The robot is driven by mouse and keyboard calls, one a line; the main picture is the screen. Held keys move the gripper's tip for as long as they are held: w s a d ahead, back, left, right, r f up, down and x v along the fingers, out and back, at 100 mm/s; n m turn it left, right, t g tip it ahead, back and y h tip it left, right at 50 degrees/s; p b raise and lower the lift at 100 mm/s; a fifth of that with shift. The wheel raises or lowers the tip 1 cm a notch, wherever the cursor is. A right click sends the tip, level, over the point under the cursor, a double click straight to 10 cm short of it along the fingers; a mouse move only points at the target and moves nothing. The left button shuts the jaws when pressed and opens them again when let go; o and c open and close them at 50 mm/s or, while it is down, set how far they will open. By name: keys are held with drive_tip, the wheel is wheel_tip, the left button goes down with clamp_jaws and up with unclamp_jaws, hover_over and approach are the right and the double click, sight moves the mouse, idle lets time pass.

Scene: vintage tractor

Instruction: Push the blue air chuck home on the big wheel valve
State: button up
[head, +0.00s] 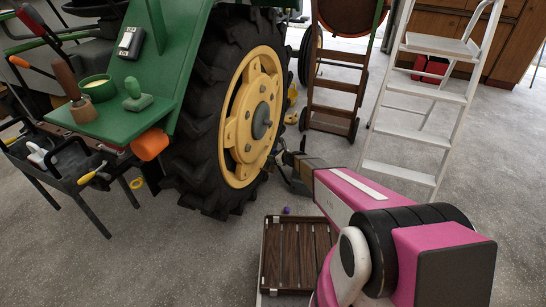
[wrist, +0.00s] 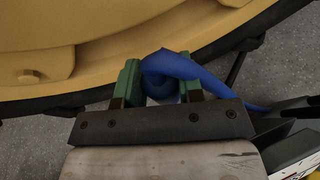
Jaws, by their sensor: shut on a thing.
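The big wheel (head: 205,100) has a black lugged tyre and a yellow rim (head: 240,125). My gripper (head: 279,160) is at the lower right edge of this wheel in the head view. In the wrist view, my gripper (wrist: 160,85) is shut on the blue air chuck (wrist: 160,66), with one green finger on each side of it. A blue tail runs from the chuck to the right. The yellow rim (wrist: 90,40) fills the top of the wrist view, just beyond the chuck. I cannot see the valve, nor tell whether the chuck touches it.
A slatted wooden crate (head: 262,255) stands on the floor below my arm. A white stepladder (head: 415,110) and a brown hand truck (head: 335,85) stand to the right. A black tool tray (head: 80,185) is at the left. Open floor lies at the front left.

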drive_tip(key=shift+f, duration=0.2)
drive_tip(key=o, duration=1)
drive_tip(key=shift+o, duration=0.2)
